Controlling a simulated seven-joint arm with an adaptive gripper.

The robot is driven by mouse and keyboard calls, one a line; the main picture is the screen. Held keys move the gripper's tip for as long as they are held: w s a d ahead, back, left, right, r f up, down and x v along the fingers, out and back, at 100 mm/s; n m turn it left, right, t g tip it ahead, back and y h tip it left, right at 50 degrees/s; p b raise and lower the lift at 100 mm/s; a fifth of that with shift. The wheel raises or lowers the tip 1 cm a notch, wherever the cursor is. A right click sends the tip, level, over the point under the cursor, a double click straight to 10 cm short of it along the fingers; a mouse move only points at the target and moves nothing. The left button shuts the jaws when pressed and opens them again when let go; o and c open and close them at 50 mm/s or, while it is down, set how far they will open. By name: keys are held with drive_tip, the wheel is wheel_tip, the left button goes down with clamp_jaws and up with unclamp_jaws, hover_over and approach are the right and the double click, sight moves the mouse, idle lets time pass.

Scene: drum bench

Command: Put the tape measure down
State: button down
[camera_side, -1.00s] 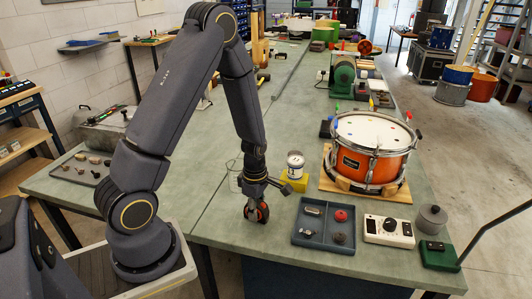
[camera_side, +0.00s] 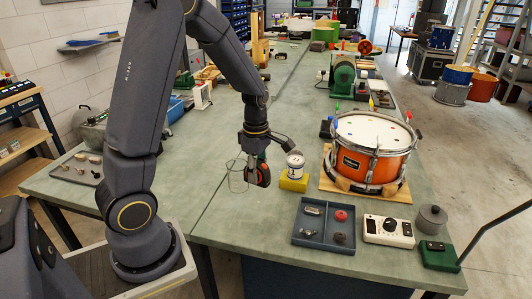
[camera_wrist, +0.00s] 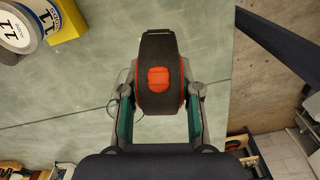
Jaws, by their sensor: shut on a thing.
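The tape measure (camera_wrist: 159,78), black with red-orange trim and a red-orange button, is held between the two fingers of my gripper (camera_wrist: 160,100) in the wrist view. In the side view the tape measure (camera_side: 263,174) shows at my gripper (camera_side: 258,170), which is shut on it. It appears raised above the green bench top (camera_side: 225,222), left of the yellow block. My fingers hide parts of its sides.
A clear glass (camera_side: 237,177) stands close by on the left. A yellow block (camera_side: 293,182) with a white can (camera_side: 295,164) is close on the right. A divided tray (camera_side: 322,239), a white control box (camera_side: 388,231) and an orange drum (camera_side: 371,153) stand farther right. The front bench is clear.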

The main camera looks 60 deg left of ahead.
drive_tip(key=shift+n, duration=0.7)
drive_tip(key=a, duration=0.3)
drive_tip(key=a+r, duration=0.1)
drive_tip(key=a, duration=0.6)
drive_tip(key=shift+w+r, duration=0.25)
drive_tip(key=shift+r, duration=0.15)
drive_tip(key=s+a+n, duration=0.1)
drive_tip(key=s+a, duration=0.1)
drive_tip(key=a, duration=0.3)
drive_tip(key=w+a+f, duration=0.2)
drive_tip(key=w+f, duration=0.1)
drive_tip(key=w+a+f, duration=0.3)
drive_tip(key=w, duration=0.1)
drive_tip(key=w+a+f, duration=0.2)
drive_tip(key=w+f, duration=0.1)
drive_tip(key=shift+w+a, duration=0.15)
drive_tip(key=shift+a, duration=0.25)
drive_tip(key=shift+w+a+f, duration=0.2)
drive_tip(key=shift+w+f, duration=0.15)
drive_tip(key=shift+f, duration=0.05)
drive_tip(key=shift+w+a+f, duration=0.1)
drive_tip(key=shift+f, duration=1.6)
drive_tip(key=shift+f, duration=0.1)
drive_tip(key=c, duration=0.8)
unclamp_jaws()
